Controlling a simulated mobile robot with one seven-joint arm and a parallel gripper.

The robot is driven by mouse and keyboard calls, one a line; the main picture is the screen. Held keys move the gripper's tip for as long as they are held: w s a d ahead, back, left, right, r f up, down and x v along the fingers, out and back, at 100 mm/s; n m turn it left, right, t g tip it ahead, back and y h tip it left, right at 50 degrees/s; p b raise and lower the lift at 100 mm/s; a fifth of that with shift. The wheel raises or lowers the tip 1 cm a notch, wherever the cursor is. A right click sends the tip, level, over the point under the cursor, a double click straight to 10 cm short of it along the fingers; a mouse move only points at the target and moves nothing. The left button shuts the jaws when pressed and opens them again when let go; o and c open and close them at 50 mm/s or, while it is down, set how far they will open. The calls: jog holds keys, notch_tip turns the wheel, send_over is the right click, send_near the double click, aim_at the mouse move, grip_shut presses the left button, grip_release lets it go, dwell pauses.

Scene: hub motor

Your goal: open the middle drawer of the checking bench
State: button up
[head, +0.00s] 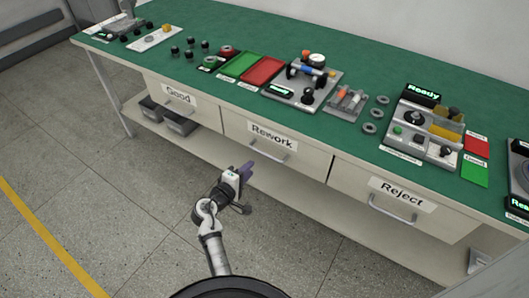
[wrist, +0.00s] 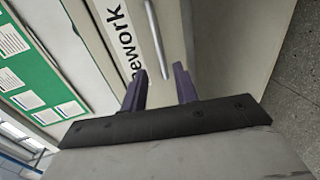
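The checking bench (head: 215,30) has a green top and three pale drawers in a row. The middle drawer (head: 308,160), labelled "Rework", is flush with its neighbours and looks shut. Its silver bar handle (head: 268,154) is below the label. In the wrist view the handle (wrist: 156,38) runs beyond my fingertips, lined up with the gap between them. My gripper (head: 247,170) is in front of and slightly below the left end of the handle. In the wrist view my two purple fingers (wrist: 160,82) are apart with nothing between them.
The "Good" drawer (head: 205,112) is on the left and the "Reject" drawer (head: 350,184) on the right, both shut. A lower shelf (head: 215,140) with dark bins (head: 178,122) runs under the drawers. The tiled floor (head: 100,210) in front is clear.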

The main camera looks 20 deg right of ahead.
aim_at(265, 153)
jog(key=p+x, duration=0.1)
jog(key=x, duration=1)
jog(key=shift+d+r, duration=0.1)
jog(key=shift+c, duration=0.4)
grip_shut()
